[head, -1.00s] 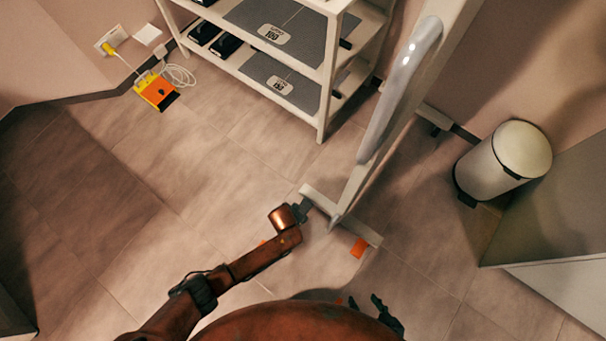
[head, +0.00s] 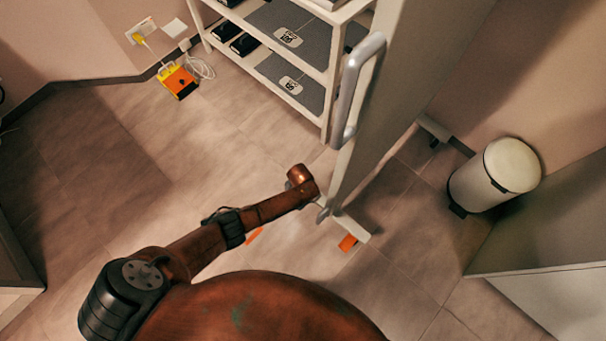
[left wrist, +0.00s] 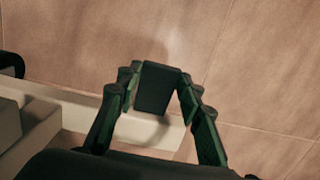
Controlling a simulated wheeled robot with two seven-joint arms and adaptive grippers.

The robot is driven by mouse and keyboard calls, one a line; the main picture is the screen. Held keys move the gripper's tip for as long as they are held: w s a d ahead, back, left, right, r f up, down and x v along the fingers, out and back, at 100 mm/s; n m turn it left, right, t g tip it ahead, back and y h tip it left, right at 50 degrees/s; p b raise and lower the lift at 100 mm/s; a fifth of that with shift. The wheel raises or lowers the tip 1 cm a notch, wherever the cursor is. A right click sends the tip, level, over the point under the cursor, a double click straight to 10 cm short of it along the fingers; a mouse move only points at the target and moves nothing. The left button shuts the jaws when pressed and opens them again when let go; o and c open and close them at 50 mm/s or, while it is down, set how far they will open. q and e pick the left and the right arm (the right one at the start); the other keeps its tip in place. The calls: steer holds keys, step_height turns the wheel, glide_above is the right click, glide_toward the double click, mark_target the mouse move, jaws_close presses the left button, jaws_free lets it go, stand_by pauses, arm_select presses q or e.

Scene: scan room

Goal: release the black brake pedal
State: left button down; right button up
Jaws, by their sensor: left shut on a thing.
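In the left wrist view, my left gripper (left wrist: 157,76) is shut on the black brake pedal (left wrist: 156,92), a flat dark block between its fingertips. The pedal is just beyond a pale foot bar (left wrist: 140,132). In the head view my left arm reaches to the foot of a tall pale mobile screen (head: 378,125) with a grey handle (head: 352,90). The wrist end covers the left fingers and the pedal there. My right gripper is out of view.
A white shelf rack (head: 327,95) stands behind, a white bin (head: 497,178) at right. A yellow-orange box (head: 178,82) with a cable lies far left. The floor left of my arm is clear.

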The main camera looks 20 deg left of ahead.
arm_select(q)
steer(key=shift+s+d, duration=0.1)
steer(key=c, duration=1.6)
jaws_free()
steer(key=shift+o, duration=1.4)
steer(key=shift+w+r, duration=0.1)
steer(key=shift+w, duration=0.1)
step_height(320, 180, up, 12)
steer(key=w, duration=0.1)
steer(key=shift+d, duration=0.15)
